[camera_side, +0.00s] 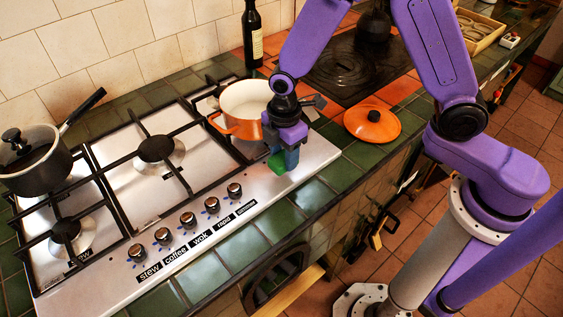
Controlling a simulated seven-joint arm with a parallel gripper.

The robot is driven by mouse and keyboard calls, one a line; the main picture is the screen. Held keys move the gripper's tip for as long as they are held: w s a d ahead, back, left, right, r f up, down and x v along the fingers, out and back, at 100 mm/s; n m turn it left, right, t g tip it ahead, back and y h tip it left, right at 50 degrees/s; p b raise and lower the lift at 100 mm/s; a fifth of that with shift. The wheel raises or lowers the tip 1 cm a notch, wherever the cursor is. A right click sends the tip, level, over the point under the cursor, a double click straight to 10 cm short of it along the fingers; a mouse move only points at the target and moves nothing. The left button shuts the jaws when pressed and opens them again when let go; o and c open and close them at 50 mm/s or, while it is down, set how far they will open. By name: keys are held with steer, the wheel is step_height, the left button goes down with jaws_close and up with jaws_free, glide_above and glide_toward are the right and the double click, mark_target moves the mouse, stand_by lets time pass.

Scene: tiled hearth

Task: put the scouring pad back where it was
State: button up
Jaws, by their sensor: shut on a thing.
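The scouring pad (276,162) shows as a small green block at the right front corner of the steel hob. My purple gripper (284,152) points down over that corner and is shut on the pad. Part of the pad is hidden by the fingers. I cannot tell whether the pad touches the hob or is held just above it.
An orange pot (237,128) stands right behind my gripper on the hob (112,199). An orange lid (372,123) lies on the green tiles to the right. A dark saucepan (33,165) stands at the left. A bottle (252,36) stands at the back.

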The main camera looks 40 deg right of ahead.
mark_target(282, 156)
steer(key=shift+w+f, duration=0.15)
steer(key=shift+f, duration=0.1)
steer(key=shift+w+a+f, duration=0.1)
steer(key=shift+f, duration=1.5)
steer(key=shift+f, duration=0.2)
steer(key=o, duration=0.9)
steer(key=shift+o, duration=0.2)
steer(key=shift+r, duration=0.1)
